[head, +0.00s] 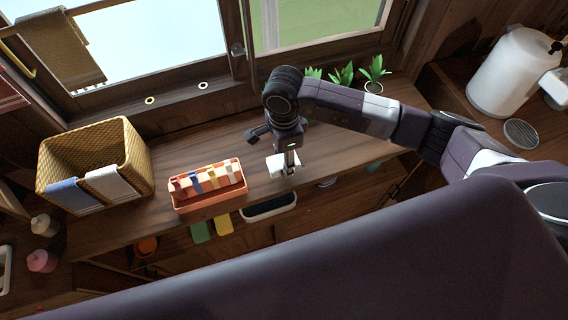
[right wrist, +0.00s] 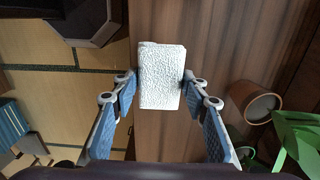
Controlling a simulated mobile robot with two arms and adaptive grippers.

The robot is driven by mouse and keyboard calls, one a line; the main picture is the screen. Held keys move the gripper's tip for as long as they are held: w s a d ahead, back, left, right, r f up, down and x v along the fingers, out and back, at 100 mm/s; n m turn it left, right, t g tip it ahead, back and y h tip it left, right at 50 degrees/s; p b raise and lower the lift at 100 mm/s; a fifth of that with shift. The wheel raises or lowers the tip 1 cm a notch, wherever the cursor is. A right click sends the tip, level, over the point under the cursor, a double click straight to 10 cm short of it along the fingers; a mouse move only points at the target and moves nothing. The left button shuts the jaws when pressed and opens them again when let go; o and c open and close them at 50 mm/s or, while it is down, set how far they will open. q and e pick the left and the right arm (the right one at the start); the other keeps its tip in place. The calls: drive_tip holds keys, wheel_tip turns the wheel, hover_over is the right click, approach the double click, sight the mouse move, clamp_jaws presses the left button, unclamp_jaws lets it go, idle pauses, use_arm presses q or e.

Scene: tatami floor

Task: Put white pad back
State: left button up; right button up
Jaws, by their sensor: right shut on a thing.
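The white pad (head: 276,166) is a small textured block at the end of my right gripper (head: 289,164), over the wooden counter near its front edge. In the right wrist view the pad (right wrist: 162,75) stands between the two blue-lined fingertips of my right gripper (right wrist: 160,82), which is shut on it. An orange tray (head: 209,203) holding a row of coloured and pale pieces (head: 207,177) sits on the counter to the left of the gripper. I cannot tell whether the pad touches the counter. My left gripper is not in view.
A woven basket (head: 127,149) with blue and white cloths over its rim stands at the left. Potted plants (head: 373,86) stand by the window to the right. Green (head: 200,231) and yellow (head: 223,224) pieces hang below the front edge. Counter behind the tray is clear.

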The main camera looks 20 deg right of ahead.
wheel_tip(320, 180, down, 4)
drive_tip(key=shift+r+p, duration=0.15)
drive_tip(key=shift+p, duration=0.25)
drive_tip(key=shift+f, duration=0.2)
drive_tip(key=o, duration=1)
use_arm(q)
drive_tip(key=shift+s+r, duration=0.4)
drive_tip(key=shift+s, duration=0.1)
use_arm(e)
wheel_tip(320, 180, up, 11)
drive_tip(key=b, duration=0.3)
drive_tip(key=shift+r+b, duration=0.1)
drive_tip(key=shift+b, duration=0.3)
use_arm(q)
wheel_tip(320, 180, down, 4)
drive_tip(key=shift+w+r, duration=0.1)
use_arm(e)
drive_tip(key=shift+r, duration=0.45)
